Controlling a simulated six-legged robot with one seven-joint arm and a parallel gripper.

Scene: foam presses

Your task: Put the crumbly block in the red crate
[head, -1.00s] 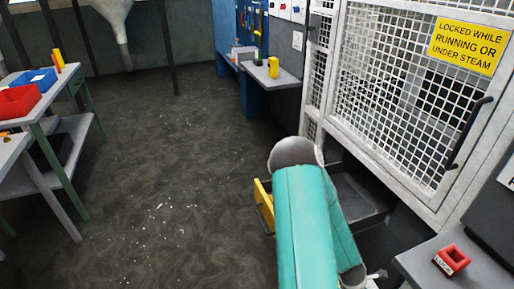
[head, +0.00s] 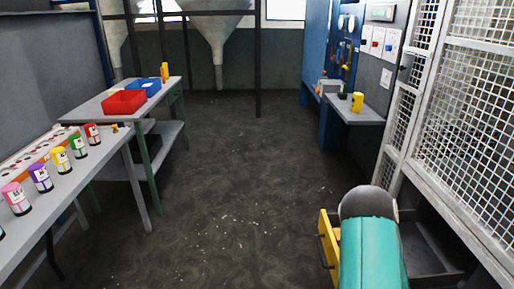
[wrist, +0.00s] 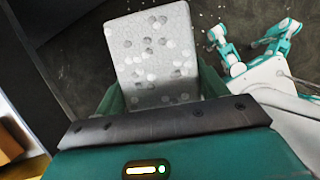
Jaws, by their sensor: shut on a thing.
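The crumbly block (wrist: 152,45) is a pale grey-white slab with pitted, flaky patches. In the wrist view it sits between the two green fingers of my gripper (wrist: 158,90), which is shut on it. In the head view my gripper and the block are hidden behind my arm. The red crate (head: 123,102) stands on a grey table at the left, well away from my arm, beside a blue crate (head: 143,86).
A bench with several coloured labelled cans (head: 60,162) is at near left. A yellow drawer-like piece (head: 328,248) is beside my arm. A mesh cage (head: 462,110) stands at the right. The floor (head: 225,190) between is open, with scattered pale crumbs.

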